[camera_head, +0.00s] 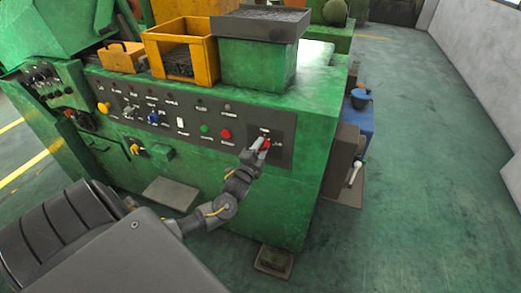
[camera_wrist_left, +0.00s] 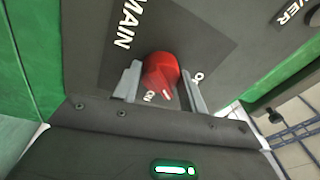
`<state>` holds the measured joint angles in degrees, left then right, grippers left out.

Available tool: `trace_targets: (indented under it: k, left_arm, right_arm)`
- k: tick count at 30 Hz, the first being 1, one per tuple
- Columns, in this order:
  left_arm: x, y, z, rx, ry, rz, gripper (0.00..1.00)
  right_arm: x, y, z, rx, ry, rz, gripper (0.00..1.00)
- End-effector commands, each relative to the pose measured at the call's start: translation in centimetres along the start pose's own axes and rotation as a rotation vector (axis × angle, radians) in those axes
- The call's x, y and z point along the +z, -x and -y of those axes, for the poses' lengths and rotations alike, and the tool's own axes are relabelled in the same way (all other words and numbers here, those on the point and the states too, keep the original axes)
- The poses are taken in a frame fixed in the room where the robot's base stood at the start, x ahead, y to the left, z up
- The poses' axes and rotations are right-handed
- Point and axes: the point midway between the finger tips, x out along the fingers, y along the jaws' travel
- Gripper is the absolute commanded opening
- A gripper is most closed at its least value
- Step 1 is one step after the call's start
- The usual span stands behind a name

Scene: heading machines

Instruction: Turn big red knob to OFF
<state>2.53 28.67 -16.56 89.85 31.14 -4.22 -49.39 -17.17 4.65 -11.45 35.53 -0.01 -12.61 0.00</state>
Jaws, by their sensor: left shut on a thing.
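The big red knob (camera_wrist_left: 160,73) sits on a dark plate marked MAIN (camera_wrist_left: 110,40) in the left wrist view. A white mark on the knob points down and to the right, between the label ON and another label that shows only as an O. My left gripper (camera_wrist_left: 162,88) has one finger on each side of the knob and is shut on it. In the head view, my left gripper (camera_head: 258,148) reaches the right end of the control panel and covers part of the knob (camera_head: 265,144). My right gripper is not in view.
The dark control panel (camera_head: 190,118) carries several buttons and switches, with a smaller red button (camera_head: 226,134) left of the gripper. Yellow bins (camera_head: 181,48) and a grey tray (camera_head: 262,22) stand on the green machine (camera_head: 306,172). The floor at right (camera_head: 430,180) is clear.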

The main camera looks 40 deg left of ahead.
Motion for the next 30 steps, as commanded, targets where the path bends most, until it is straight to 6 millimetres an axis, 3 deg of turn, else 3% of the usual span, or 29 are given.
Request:
trace_targets:
  k: [15,30]
  left_arm:
    - [-0.09,-0.01,-0.11,-0.044,0.451,0.037,0.19]
    - [-0.16,-0.03,-0.08,-0.064,0.653,0.051,0.19]
  right_arm:
    - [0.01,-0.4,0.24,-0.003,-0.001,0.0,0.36]
    - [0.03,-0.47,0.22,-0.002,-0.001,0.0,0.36]
